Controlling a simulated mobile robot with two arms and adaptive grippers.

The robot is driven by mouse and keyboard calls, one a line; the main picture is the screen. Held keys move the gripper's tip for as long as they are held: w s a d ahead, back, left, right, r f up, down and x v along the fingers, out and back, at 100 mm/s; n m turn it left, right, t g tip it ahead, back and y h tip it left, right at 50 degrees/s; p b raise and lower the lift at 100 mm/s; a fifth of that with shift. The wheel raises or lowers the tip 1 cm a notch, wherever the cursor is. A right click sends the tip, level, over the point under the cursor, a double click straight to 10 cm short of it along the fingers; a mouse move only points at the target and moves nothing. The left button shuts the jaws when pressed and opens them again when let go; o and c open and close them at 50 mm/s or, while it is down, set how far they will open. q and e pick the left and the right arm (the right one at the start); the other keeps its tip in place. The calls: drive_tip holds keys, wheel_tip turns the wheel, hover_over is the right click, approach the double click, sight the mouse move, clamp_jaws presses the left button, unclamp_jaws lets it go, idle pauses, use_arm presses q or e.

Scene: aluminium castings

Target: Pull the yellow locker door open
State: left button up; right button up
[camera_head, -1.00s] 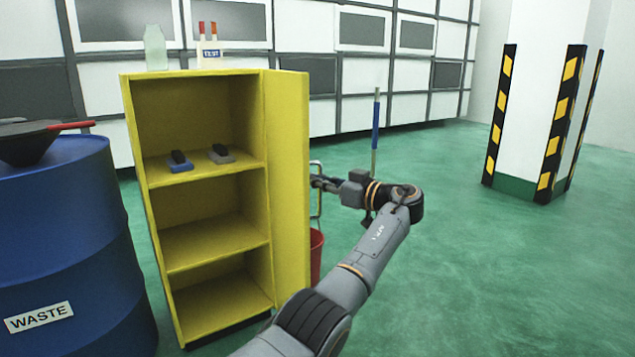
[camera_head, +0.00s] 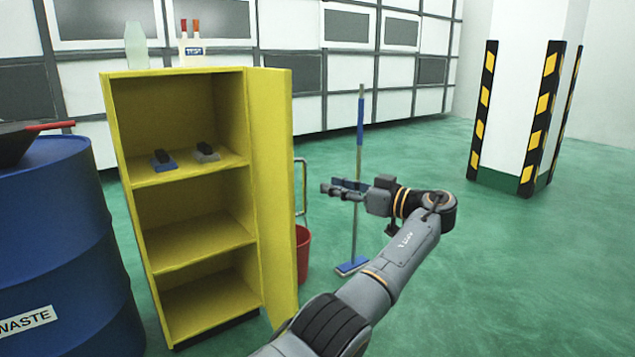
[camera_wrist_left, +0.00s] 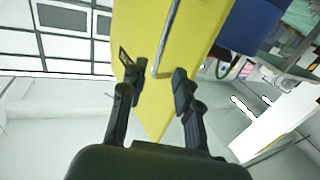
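The yellow locker (camera_head: 178,72) stands open, its three shelf spaces in view. Its yellow door (camera_head: 270,190) is swung out on the right side; the wrist view shows the door's outer face (camera_wrist_left: 150,115) with a long metal handle bar (camera_wrist_left: 166,38). My left gripper (camera_head: 328,190) is to the right of the door, apart from it in the head view. In the wrist view its two fingers (camera_wrist_left: 156,88) are spread, with the handle's end appearing between and beyond the tips. Nothing is gripped. My right gripper is out of view.
A blue waste drum (camera_head: 60,240) stands left of the locker. A red bucket (camera_head: 303,255) and a blue mop (camera_head: 358,180) stand behind my left arm. A striped pillar (camera_head: 515,110) is at the right. The green floor between is clear.

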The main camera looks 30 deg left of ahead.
use_arm(q)
drive_tip(key=shift+s+d, duration=0.1)
drive_tip(key=shift+d, duration=1.5)
